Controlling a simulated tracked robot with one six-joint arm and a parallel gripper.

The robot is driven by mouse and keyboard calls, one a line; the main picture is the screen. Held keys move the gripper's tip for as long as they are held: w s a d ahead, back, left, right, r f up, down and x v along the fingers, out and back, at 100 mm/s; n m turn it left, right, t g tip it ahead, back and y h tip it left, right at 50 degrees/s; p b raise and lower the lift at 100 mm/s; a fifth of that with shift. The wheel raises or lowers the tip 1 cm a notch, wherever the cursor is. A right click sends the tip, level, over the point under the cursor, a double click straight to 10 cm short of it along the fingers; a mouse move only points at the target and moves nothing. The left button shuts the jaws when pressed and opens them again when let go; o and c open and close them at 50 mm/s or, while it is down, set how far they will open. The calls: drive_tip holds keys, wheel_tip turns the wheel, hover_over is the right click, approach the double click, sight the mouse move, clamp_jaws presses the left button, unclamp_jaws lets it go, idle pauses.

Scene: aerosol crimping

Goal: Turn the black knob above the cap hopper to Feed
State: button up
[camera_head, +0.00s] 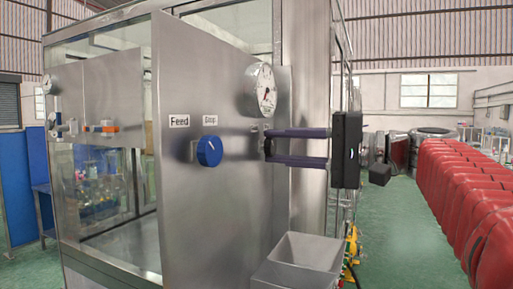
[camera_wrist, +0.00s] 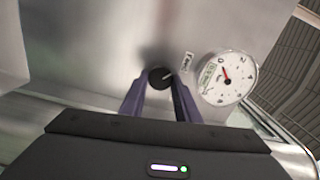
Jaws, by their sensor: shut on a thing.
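The black knob (camera_wrist: 158,75) sits on the steel panel in the wrist view, between the two purple fingertips. A pale pointer line on it slants toward the upper right, toward a small label (camera_wrist: 188,62) too small to read. My gripper (camera_head: 267,147) reaches in from the right in the head view, its fingers level and shut on the knob, which they mostly hide there. The grey hopper (camera_head: 301,262) stands below the knob, at the bottom of the head view.
A white dial gauge (camera_head: 263,90) sits just above the fingers, close to them. A blue knob (camera_head: 209,151) is to the left, under labels reading Feed (camera_head: 179,121) and Stop (camera_head: 210,121). Red containers (camera_head: 460,185) line the right side, with green floor beside them.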

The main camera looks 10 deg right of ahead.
drive_tip(key=shift+f, duration=0.3)
drive_tip(key=o, duration=1)
drive_tip(key=shift+r, duration=0.15)
drive_tip(key=shift+o, duration=0.2)
drive_tip(key=shift+d, duration=0.1)
drive_tip(key=v, duration=1.3)
drive_tip(key=shift+s+d, duration=0.25)
drive_tip(key=shift+d, duration=0.05)
